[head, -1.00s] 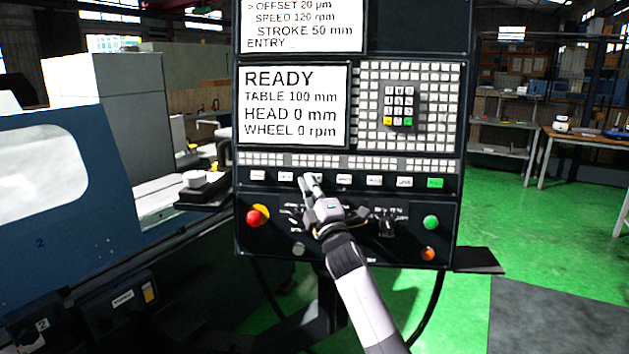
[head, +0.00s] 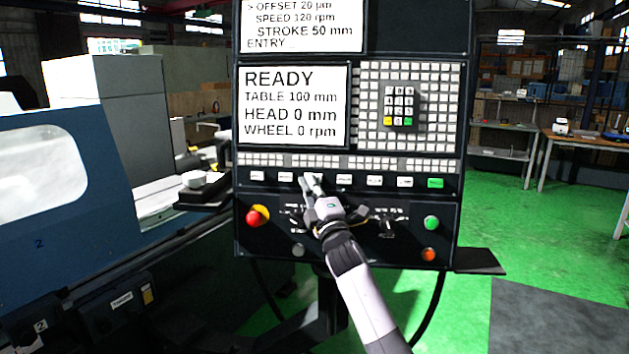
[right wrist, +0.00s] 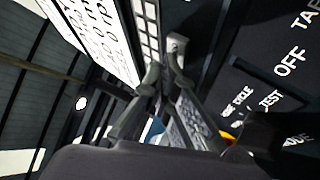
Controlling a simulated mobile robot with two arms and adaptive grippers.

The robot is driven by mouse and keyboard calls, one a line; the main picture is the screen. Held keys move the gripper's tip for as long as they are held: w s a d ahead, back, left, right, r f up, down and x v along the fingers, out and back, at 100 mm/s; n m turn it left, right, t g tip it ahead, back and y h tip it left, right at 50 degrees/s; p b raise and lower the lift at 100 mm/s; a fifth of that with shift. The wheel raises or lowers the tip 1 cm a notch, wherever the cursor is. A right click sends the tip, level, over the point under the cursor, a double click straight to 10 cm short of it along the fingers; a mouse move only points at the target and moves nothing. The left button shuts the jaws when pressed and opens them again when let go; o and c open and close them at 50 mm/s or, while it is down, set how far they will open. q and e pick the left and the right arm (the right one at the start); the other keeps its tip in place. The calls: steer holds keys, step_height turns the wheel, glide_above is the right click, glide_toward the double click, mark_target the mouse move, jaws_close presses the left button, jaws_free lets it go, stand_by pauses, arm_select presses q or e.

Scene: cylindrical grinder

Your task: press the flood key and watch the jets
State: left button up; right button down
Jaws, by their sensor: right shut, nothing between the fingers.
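The control panel (head: 350,215) stands upright in front of me, with a row of white keys (head: 344,180) and a green key (head: 435,183) at the row's right end. The key labels are too small to read, so I cannot tell which is the flood key. My right gripper (head: 312,180) is shut and empty, its tips over the third key from the left and partly hiding it. In the right wrist view the closed fingers (right wrist: 165,75) point at the panel face; I cannot tell whether they touch the key. No coolant jets show. My left gripper is not in view.
The screen (head: 293,105) reads READY, wheel 0 rpm. A red stop button (head: 253,217), a green button (head: 431,222) and an orange button (head: 429,254) sit below the keys. The blue grinder (head: 60,230) stands at left; green floor is open at right.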

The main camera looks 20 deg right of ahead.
steer(key=shift+w+d, duration=0.1)
stand_by(0.5)
steer(key=shift+s+a+r+p, duration=0.1)
steer(key=shift+s+a+p, duration=0.3)
steer(key=shift+s, duration=0.35)
steer(key=s+p, duration=0.1)
steer(key=s+a, duration=0.1)
steer(key=s, duration=0.1)
steer(key=s+a+r+p, duration=0.1)
steer(key=shift+s+a+p, duration=0.1)
steer(key=shift+s+p, duration=0.1)
steer(key=shift+p, duration=0.15)
stand_by(0.4)
